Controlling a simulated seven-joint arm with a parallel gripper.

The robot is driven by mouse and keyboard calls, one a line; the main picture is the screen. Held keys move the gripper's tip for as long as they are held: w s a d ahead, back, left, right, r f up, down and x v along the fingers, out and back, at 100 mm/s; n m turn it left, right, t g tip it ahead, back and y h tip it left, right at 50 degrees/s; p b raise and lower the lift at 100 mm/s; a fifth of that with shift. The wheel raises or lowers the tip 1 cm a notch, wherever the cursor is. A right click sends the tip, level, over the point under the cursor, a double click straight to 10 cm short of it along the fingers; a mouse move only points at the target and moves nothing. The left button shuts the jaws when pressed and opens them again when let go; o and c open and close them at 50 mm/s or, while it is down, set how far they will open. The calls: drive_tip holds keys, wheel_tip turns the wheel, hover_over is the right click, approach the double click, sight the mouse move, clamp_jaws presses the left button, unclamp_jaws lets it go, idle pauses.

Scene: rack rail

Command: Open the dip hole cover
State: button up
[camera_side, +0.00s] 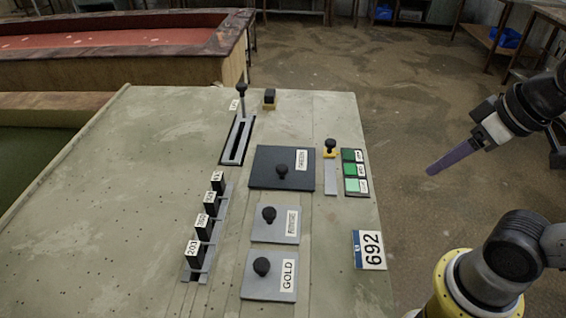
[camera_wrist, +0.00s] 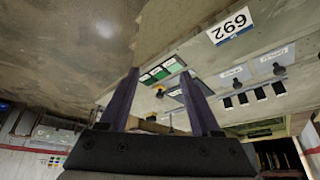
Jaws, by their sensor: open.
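Three flat knobbed covers lie on the pale worktop: a dark plate (camera_side: 262,177), a grey plate (camera_side: 259,226) and a grey plate labelled GOLD (camera_side: 258,286). I cannot read the other two labels well enough to tell which is the dip hole cover. All three lie flat. My gripper (camera_side: 432,171) is raised to the right of the worktop, apart from every cover, pointing down-left. In the wrist view its two purple fingers (camera_wrist: 160,72) are spread with nothing between them. There the right finger partly hides the dark plate; the grey plates (camera_wrist: 235,77) show farther right.
A slotted lever (camera_side: 241,89) stands behind the covers. Several numbered black blocks (camera_side: 194,253) stand left of the covers. A 692 sign (camera_side: 369,250) is near the right edge. The worktop's left side is clear.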

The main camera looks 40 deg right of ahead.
drive_tip(key=w+a+r+m+g, duration=0.15)
drive_tip(key=w+a+r, duration=0.25)
drive_tip(key=w+r, duration=0.8)
drive_tip(key=n+g, duration=0.2)
drive_tip(key=g, duration=0.2)
hover_over(282, 167)
wheel_tip(282, 167, down, 9)
wheel_tip(282, 167, down, 14)
drive_tip(key=shift+r, duration=0.25)
clamp_jaws()
